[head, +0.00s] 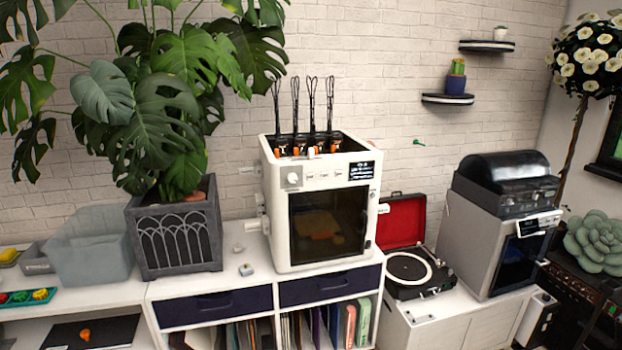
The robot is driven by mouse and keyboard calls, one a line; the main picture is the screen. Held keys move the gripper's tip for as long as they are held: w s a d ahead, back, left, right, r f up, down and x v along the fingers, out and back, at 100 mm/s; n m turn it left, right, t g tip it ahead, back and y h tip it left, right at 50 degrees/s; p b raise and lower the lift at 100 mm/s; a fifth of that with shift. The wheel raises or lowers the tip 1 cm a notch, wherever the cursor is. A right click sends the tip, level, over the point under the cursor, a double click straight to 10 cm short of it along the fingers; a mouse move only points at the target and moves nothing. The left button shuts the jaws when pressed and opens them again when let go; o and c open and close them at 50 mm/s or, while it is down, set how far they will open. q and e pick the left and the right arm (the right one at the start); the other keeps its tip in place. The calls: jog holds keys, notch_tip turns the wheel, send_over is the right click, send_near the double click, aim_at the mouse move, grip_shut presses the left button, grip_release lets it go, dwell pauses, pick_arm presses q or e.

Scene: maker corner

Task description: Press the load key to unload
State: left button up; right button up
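A white boxy machine that looks like a 3D printer (281,228) stands on the white cabinet in the middle of the head view. Its front has a dark window door (327,222), which is shut. Above the door is a control strip with a round knob (293,178), a few small keys (323,171) and a small lit screen (361,170). The key labels are too small to read, so I cannot tell which is the load key. Several black stalks rise from the open top, with orange parts at their bases. Neither of my grippers is in view.
A large potted plant (175,235) stands left of the machine, its leaves reaching close to it. A red-lidded record player (415,265) and a second grey machine (490,240) stand to the right. Small pale pieces (246,270) lie on the cabinet top before the plant.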

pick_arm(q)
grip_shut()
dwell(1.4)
